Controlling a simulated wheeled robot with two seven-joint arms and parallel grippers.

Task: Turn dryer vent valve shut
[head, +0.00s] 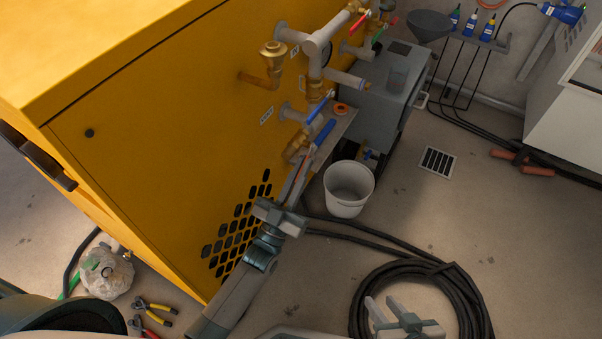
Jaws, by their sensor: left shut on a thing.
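My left gripper (297,180) reaches up along the front of the yellow cabinet, below the brass fitting (296,148). It is shut, and a long blue-handled thing (323,133) runs on from its fingers; the grip itself is mostly hidden. A valve with a blue lever (318,106) sits on the grey pipe just above. Red (357,21) and green (378,33) levers are higher on the pipework. I cannot tell which is the dryer vent valve. My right gripper (386,310) is low at the bottom, open and empty, its fingers apart.
The yellow cabinet (160,110) fills the left. A white bucket (348,190) stands under the pipes beside a grey unit (375,105). A coiled black hose (475,300) lies near my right gripper. Pliers (155,308) lie lower left. The floor at right is mostly clear.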

